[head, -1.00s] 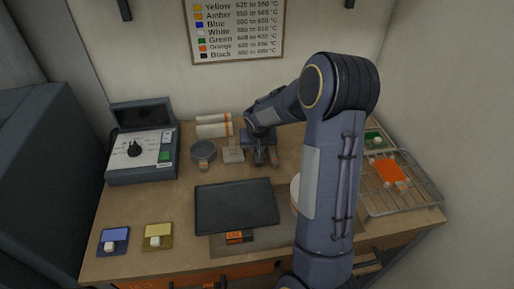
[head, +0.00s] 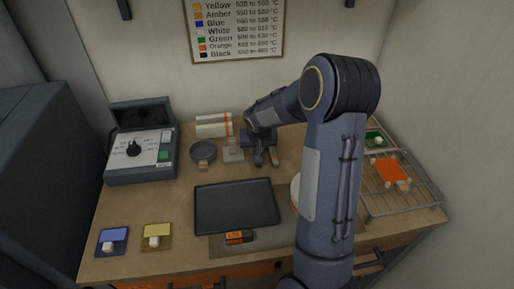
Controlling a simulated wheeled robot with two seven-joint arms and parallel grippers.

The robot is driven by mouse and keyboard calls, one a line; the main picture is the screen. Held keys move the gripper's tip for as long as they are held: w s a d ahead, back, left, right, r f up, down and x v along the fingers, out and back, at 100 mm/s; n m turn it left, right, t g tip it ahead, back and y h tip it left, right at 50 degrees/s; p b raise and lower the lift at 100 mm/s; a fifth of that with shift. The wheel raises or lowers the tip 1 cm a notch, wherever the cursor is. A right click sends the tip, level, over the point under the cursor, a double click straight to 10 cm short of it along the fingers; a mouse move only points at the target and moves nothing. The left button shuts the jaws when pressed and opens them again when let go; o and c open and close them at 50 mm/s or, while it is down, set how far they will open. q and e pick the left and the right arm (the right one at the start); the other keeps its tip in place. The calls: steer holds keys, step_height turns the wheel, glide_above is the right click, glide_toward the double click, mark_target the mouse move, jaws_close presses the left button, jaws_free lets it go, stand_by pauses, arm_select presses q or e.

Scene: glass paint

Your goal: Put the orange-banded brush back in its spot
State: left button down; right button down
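My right gripper (head: 265,160) points down over the back middle of the table, beside a small pale block (head: 233,154). Its two dark fingers look apart, with nothing clearly seen between them. A short wooden-coloured piece (head: 277,173) shows just right of the fingers. It may be part of a brush, but no orange band can be made out on it. My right arm covers much of the right middle of the table and may hide the brush. My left gripper is not in view.
A dark tray (head: 236,207) lies mid-table. A round grey dish (head: 203,149) and pale rolls with orange stripes (head: 213,126) are behind it. A control box (head: 140,150) stands left. A wire rack (head: 412,203) holds an orange sheet (head: 389,173). Blue (head: 112,235) and yellow (head: 157,230) plates lie front left.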

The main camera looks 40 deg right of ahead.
steer(key=shift+f+b, duration=0.3)
steer(key=shift+b, duration=0.15)
stand_by(0.4)
steer(key=c, duration=1.2)
jaws_free()
steer(key=shift+b+v, duration=0.45)
steer(key=shift+v, duration=3.5)
steer(key=s+a+r+n+t+y, duration=0.1)
steer(key=s+a+r+n+y, duration=0.1)
steer(key=s+a, duration=0.7)
steer(key=s+a+r+n+y, duration=0.2)
steer(key=s+a+y, duration=0.2)
steer(key=s+a, duration=0.6)
steer(key=s, duration=0.4)
steer(key=shift+s+a+r+n+t, duration=0.2)
steer(key=shift+s+a+n+t, duration=0.15)
steer(key=shift+s+n+t, duration=0.05)
